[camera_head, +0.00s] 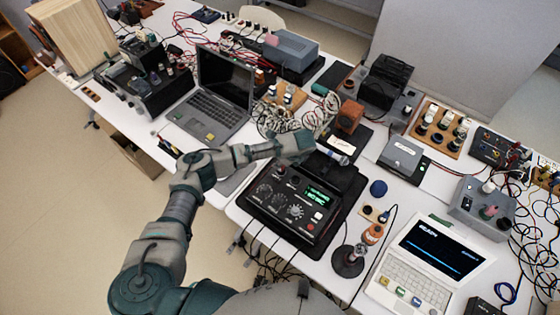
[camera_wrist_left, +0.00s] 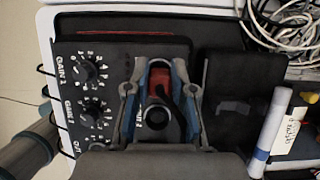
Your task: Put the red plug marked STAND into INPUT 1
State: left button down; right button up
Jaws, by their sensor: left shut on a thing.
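My left gripper (camera_head: 306,148) reaches over the back of the black box (camera_head: 268,212) with dials and a green display. In the left wrist view, the blue-lined fingers (camera_wrist_left: 159,76) are shut around a red plug (camera_wrist_left: 159,88) with a dark cable. Any STAND marking on it cannot be read. A round socket with a pale ring (camera_wrist_left: 156,118) shows just below the plug, between the fingers. Its label is mostly hidden, so I cannot tell which input it is. The plug's tip is hidden. My right gripper is not in view.
Knobs marked GAIN (camera_wrist_left: 87,70) lie left of the fingers. A white marker-like cylinder (camera_wrist_left: 270,130) and white coiled cables (camera_wrist_left: 290,30) are to the right. A laptop (camera_head: 212,100) stands left of the arm, and a white computer (camera_head: 425,265) stands front right.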

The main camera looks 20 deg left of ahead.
pick_arm(q)
jog(key=shift+a, duration=0.15)
dwell(0.3)
jog(key=shift+f, duration=0.15)
jog(key=c, duration=0.9)
grip_release()
jog(key=v, duration=1.2)
jog(key=shift+f, duration=0.1)
